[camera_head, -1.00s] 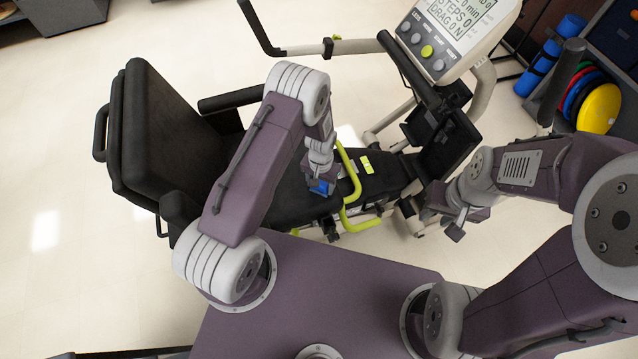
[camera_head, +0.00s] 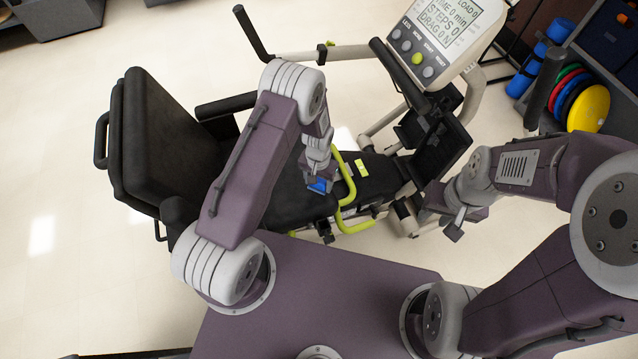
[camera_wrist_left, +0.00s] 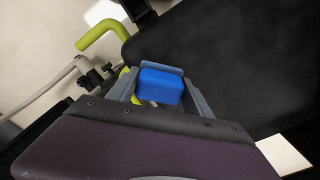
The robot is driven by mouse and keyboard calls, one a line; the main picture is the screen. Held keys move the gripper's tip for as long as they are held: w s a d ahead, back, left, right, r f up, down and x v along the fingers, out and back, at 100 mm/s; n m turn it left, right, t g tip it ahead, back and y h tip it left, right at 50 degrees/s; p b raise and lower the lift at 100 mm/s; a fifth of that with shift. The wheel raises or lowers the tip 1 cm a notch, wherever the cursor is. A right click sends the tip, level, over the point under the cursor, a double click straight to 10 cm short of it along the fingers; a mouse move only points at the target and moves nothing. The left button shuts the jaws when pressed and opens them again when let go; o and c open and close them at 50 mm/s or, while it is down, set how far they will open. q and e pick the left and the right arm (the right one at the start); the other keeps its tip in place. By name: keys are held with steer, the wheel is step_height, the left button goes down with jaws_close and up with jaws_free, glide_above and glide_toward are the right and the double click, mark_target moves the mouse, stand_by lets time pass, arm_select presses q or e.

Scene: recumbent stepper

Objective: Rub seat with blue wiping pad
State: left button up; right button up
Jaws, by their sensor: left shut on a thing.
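The recumbent stepper's black seat (camera_head: 290,205) is in the middle of the head view, with its tall backrest (camera_head: 160,140) to the left. My left gripper (camera_head: 320,184) is shut on the blue wiping pad (camera_head: 318,187), over the seat's right part near the yellow-green handle. In the left wrist view the blue pad (camera_wrist_left: 160,86) sits between the fingers, and the black seat surface (camera_wrist_left: 235,65) fills the upper right. I cannot tell whether the pad touches the seat. My right gripper (camera_head: 453,225) is apart from the seat, to the right; its fingers are too small to judge.
A yellow-green handle (camera_head: 352,190) stands close beside the left gripper. The stepper's console (camera_head: 440,40) and pedals (camera_head: 440,145) are to the right. A shelf with coloured discs (camera_head: 588,107) and blue rolls stands at the far right. The floor at left is clear.

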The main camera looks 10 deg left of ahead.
mark_target(320, 179)
arm_select(q)
steer(key=shift+r+p, duration=0.35)
steer(key=shift+r, duration=0.4)
steer(key=shift+w+d+r+p, duration=0.15)
steer(key=shift+r+p, duration=0.5)
steer(key=shift+r, duration=0.15)
steer(key=shift+r+p, duration=0.35)
steer(key=shift+r, duration=0.05)
steer(key=shift+r+p, duration=0.3)
steer(key=shift+r, duration=0.15)
